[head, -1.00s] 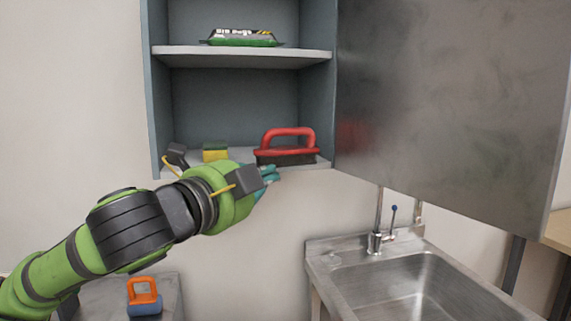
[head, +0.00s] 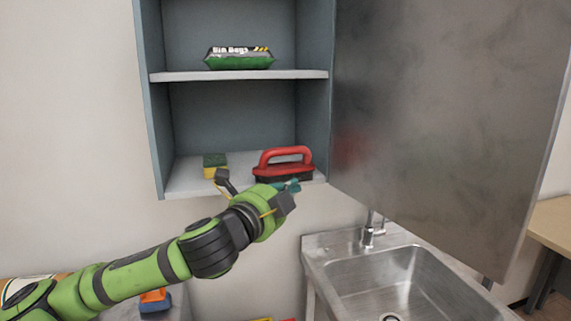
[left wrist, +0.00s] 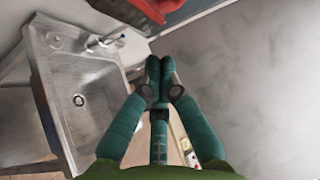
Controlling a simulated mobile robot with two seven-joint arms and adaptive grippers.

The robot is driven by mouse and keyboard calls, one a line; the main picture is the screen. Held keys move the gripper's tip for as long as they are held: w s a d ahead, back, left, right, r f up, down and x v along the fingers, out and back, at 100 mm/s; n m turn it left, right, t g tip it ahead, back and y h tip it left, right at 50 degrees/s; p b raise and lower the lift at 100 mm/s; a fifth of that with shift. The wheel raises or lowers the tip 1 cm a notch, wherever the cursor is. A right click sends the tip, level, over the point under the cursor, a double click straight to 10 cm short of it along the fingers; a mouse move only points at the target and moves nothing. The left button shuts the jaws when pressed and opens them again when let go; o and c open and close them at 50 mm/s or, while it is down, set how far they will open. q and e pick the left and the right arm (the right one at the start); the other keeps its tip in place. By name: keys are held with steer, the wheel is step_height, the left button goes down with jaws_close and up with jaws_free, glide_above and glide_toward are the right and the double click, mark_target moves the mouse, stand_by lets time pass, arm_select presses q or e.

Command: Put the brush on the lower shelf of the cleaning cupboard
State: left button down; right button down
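The brush (head: 284,172), with a red handle and dark underside, stands on the lower shelf (head: 190,184) of the open cleaning cupboard, near its right front edge. In the left wrist view a red part of it (left wrist: 150,8) shows at the top edge. My left gripper (head: 290,186) is just in front of and slightly below the brush, partly covering its lower front. In the left wrist view the teal fingers (left wrist: 155,75) are drawn together at the tips with nothing visible between them; they appear clear of the brush. My right gripper is not in view.
A green bin bag pack (head: 240,58) is on the upper shelf. The open metal door (head: 445,120) hangs at right, above a sink (head: 395,280). An orange and blue item (head: 155,300) sits below left.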

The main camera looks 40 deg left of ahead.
mark_target(296, 174)
arm_select(q)
steer(key=w+a+p, duration=0.1)
steer(key=w+a, duration=0.2)
steer(key=shift+w, duration=0.1)
steer(key=shift+f, duration=0.1)
